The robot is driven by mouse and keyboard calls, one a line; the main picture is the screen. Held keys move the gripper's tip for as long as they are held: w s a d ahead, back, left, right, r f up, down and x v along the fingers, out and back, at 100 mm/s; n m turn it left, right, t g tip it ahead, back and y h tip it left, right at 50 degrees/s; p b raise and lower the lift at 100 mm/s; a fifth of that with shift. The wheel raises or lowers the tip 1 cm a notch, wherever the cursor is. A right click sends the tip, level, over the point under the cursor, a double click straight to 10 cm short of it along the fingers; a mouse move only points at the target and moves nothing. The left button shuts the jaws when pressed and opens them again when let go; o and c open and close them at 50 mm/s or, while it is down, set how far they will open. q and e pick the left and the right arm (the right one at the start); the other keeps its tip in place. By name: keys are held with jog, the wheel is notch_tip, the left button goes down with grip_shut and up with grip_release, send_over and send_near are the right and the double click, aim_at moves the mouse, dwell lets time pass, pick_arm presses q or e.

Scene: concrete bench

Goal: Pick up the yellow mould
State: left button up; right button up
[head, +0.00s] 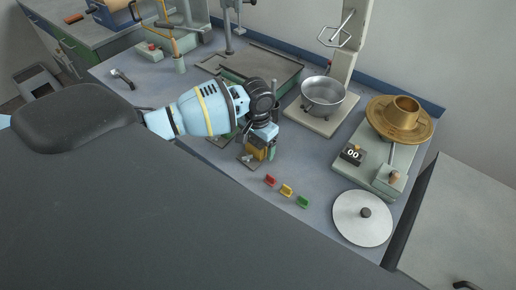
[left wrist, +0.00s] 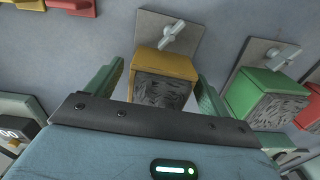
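The yellow mould (left wrist: 165,68) is a block with a rough grey filled face and a wing-nut clamp, on a grey base plate (left wrist: 185,22). In the head view the yellow mould (head: 256,153) sits on the bench under my left gripper (head: 259,146), which partly hides it. In the left wrist view the two green fingers of my left gripper (left wrist: 160,78) are apart, one on each side of the yellow mould, with narrow gaps showing. A similar green mould (left wrist: 265,95) stands to the right in that view. My right gripper is not in view.
Small red (head: 269,180), yellow (head: 286,190) and green (head: 303,202) pieces lie in front of the mould. A metal bowl (head: 323,95) stands on a scale-like stand behind. A counter (head: 352,153), a brass pan (head: 400,118) and a round lid (head: 362,218) are at right.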

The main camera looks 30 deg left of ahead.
pick_arm(q)
jog(key=c, duration=1.5)
jog(key=shift+r, duration=0.1)
jog(key=shift+c, duration=0.3)
